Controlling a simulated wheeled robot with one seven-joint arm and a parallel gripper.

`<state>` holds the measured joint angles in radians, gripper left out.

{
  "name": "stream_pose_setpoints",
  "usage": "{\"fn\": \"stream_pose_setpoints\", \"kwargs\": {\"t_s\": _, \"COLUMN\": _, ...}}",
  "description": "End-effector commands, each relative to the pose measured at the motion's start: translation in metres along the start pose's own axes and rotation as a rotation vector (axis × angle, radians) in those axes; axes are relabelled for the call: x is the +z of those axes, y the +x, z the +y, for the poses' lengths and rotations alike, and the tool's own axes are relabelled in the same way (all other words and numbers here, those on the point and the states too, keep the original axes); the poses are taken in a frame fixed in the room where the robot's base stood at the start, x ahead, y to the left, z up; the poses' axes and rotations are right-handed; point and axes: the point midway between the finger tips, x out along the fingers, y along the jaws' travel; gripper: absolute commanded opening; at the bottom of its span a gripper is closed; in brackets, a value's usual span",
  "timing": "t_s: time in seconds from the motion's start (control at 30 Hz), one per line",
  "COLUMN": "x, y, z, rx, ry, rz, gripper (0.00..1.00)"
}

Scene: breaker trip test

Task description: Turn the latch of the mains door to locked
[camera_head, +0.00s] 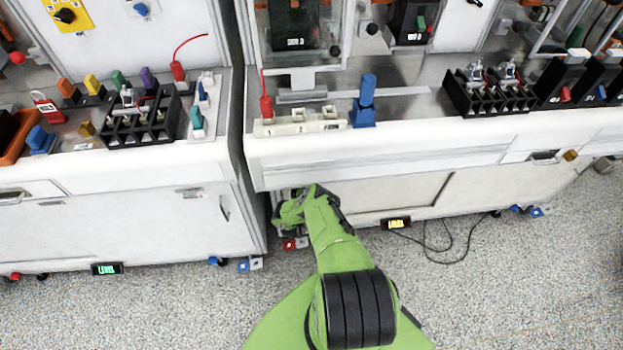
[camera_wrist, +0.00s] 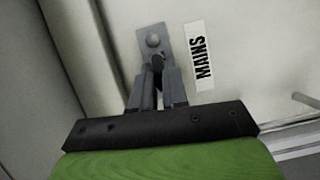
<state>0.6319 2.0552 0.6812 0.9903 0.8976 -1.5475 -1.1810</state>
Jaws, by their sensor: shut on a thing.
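In the wrist view, a white door panel carries a label reading MAINS (camera_wrist: 201,57). Left of the label is a grey latch plate (camera_wrist: 153,40) with a round boss, and a dark latch handle (camera_wrist: 157,66) hangs below it. My gripper (camera_wrist: 158,78) is shut on the dark latch handle, with a grey finger on each side. The handle's lower part is hidden between the fingers. In the head view, my green arm reaches down to the left end of the right bench's lower front, and my gripper (camera_head: 290,212) is there; the latch is hidden in that view.
The right bench's white worktop edge (camera_head: 400,155) overhangs the area above my gripper. The left bench (camera_head: 110,205) stands close by across a narrow gap. A black cable (camera_head: 440,247) lies on the speckled floor to the right. Open floor lies in front.

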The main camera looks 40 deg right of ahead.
Motion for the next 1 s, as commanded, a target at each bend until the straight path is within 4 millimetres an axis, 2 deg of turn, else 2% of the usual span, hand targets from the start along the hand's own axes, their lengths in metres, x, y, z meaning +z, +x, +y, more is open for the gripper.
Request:
{"fn": "stream_pose_setpoints", "kwargs": {"t_s": 0.3, "x": -0.0007, "y": -0.0003, "z": -0.0024, "rx": 0.036, "ry": -0.085, "rz": 0.002, "gripper": 0.0}}
{"fn": "stream_pose_setpoints", "kwargs": {"t_s": 0.77, "x": -0.0007, "y": -0.0006, "z": -0.0017, "rx": 0.04, "ry": -0.099, "rz": 0.002, "gripper": 0.0}}
{"fn": "stream_pose_setpoints", "kwargs": {"t_s": 0.8, "x": -0.0007, "y": -0.0006, "z": -0.0017, "rx": 0.039, "ry": -0.099, "rz": 0.002, "gripper": 0.15}}
{"fn": "stream_pose_setpoints", "kwargs": {"t_s": 0.97, "x": -0.0005, "y": -0.0004, "z": -0.0016, "rx": 0.04, "ry": -0.098, "rz": 0.001, "gripper": 0.39}}
{"fn": "stream_pose_setpoints", "kwargs": {"t_s": 1.0, "x": -0.0004, "y": -0.0004, "z": -0.0016, "rx": 0.04, "ry": -0.098, "rz": 0.001, "gripper": 0.39}}
